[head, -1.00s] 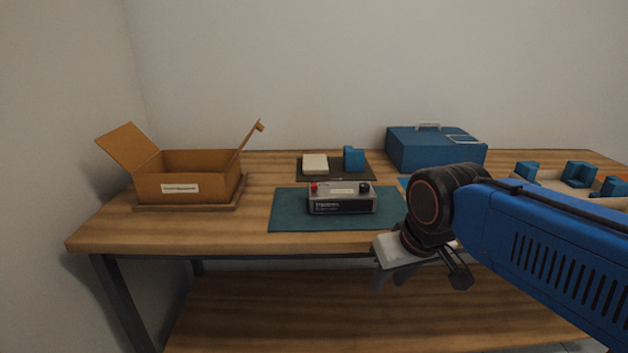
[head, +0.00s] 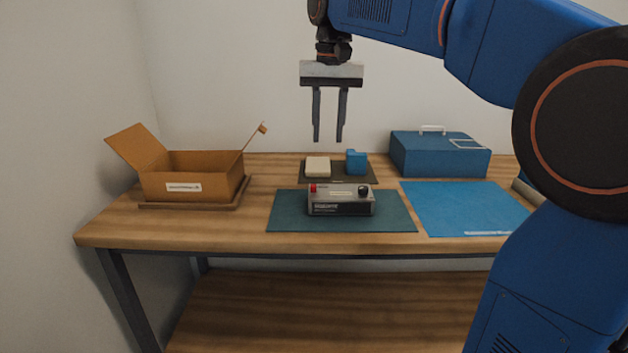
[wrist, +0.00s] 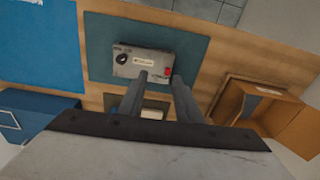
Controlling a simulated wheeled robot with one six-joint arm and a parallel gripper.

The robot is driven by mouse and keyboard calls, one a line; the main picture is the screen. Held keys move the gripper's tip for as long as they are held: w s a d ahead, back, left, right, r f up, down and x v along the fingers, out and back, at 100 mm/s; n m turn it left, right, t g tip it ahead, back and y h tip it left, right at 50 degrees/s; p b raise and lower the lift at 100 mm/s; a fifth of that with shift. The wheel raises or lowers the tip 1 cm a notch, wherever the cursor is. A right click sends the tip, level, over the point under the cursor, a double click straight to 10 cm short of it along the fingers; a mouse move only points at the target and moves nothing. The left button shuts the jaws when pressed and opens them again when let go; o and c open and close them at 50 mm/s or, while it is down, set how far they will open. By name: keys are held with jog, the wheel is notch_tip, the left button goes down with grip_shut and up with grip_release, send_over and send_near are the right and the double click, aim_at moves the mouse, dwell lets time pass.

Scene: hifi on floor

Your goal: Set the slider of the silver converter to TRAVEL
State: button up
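The silver converter (head: 341,199) sits on a dark green mat (head: 390,212) near the front of the workbench. It has a red part at its left end, a black knob at its right end and a pale label on top. I cannot make out the slider or its setting. In the wrist view the converter (wrist: 142,63) shows beyond my fingertips, with a dark knob and a white label. My gripper (head: 329,139) points down above the bench, above the converter in the picture. Its two fingers are apart with nothing between them. In the wrist view one fingertip overlaps the converter's edge.
An open cardboard box (head: 190,187) stands on the left. A cream block (head: 317,167) and a blue block (head: 356,163) are on a dark mat behind the converter. A blue case (head: 438,156) stands at the back right.

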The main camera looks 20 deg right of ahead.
send_near(314, 186)
jog(key=shift+m+g, duration=0.3)
jog(key=shift+g, duration=0.1)
jog(key=f, duration=0.5)
jog(key=w+f, duration=0.1)
jog(key=f, duration=0.2)
jog(key=shift+c, duration=0.3)
grip_shut()
